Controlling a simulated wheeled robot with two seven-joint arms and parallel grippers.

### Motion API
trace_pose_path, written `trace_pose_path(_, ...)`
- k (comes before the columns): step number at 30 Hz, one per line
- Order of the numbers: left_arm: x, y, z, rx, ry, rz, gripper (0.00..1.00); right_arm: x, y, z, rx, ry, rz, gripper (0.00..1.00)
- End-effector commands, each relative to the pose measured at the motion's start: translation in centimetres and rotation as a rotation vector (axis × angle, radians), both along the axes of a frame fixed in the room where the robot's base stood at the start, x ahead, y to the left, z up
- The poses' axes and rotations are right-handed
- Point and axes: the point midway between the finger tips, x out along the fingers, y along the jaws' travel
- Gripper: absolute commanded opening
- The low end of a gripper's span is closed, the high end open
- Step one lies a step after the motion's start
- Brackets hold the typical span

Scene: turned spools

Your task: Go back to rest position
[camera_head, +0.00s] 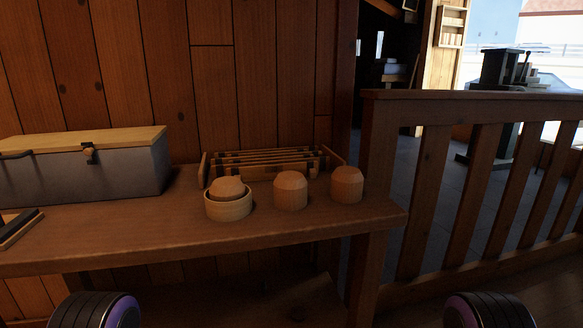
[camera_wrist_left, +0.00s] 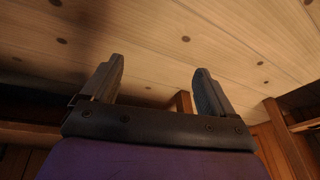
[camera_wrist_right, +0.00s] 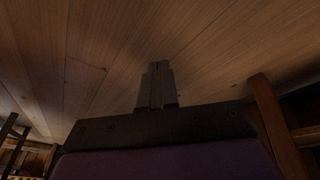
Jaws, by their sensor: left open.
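Three turned wooden pieces with rounded tops stand on the wooden workbench (camera_head: 130,233) in the head view. The left piece (camera_head: 227,187) sits inside a round wooden ring or bowl (camera_head: 229,207). The middle piece (camera_head: 291,190) and the right piece (camera_head: 346,185) stand on the bare bench top. My left gripper (camera_wrist_left: 158,85) is open and empty in the left wrist view, with planks behind it. My right gripper (camera_wrist_right: 158,85) has its fingers together with nothing visible between them. In the head view only dark, purple-marked parts of my arms show at the bottom edge; both grippers' fingers are out of that view.
A grey chest with a wooden lid (camera_head: 85,165) stands at the bench's left. A slatted wooden rack (camera_head: 268,163) is behind the pieces, against the plank wall. A dark flat object (camera_head: 18,229) lies at the left edge. A wooden railing (camera_head: 470,180) stands to the right.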

Motion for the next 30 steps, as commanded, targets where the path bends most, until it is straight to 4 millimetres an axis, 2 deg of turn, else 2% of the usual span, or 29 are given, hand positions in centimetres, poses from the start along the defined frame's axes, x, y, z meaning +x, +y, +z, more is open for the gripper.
trace_pose_path(1, 0.1, 0.0, 2.3, 0.001, -0.003, 0.003, 0.87, 0.0, 0.0, 2.3, -0.001, -0.003, -0.002, 0.0)
trace_pose_path(5, 0.2, 0.1, 5.7, 0.004, -0.012, 0.008, 0.87, 0.2, -0.1, 5.7, -0.004, -0.011, -0.007, 0.0)
trace_pose_path(8, 0.3, 0.1, 9.2, 0.007, -0.019, 0.014, 0.87, 0.3, -0.1, 9.2, -0.007, -0.018, -0.011, 0.0)
trace_pose_path(11, 0.5, 0.2, 13.9, 0.011, -0.03, 0.02, 0.87, 0.4, -0.2, 13.9, -0.011, -0.029, -0.017, 0.0)
trace_pose_path(12, 0.5, 0.2, 16.2, 0.013, -0.035, 0.024, 0.87, 0.5, -0.2, 16.2, -0.014, -0.034, -0.021, 0.0)
trace_pose_path(18, 0.9, 0.4, 26.4, 0.024, -0.059, 0.04, 0.87, 0.9, -0.4, 26.4, -0.025, -0.058, -0.036, 0.0)
trace_pose_path(21, 1.0, 0.5, 30.0, 0.029, -0.07, 0.046, 0.87, 1.0, -0.5, 30.1, -0.029, -0.068, -0.043, 0.0)
trace_pose_path(25, 1.1, 0.5, 32.5, 0.032, -0.079, 0.052, 0.87, 1.1, -0.6, 32.5, -0.033, -0.078, -0.049, 0.0)
trace_pose_path(30, 1.1, 0.5, 32.6, 0.032, -0.08, 0.052, 0.87, 1.1, -0.6, 32.6, -0.034, -0.078, -0.049, 0.0)
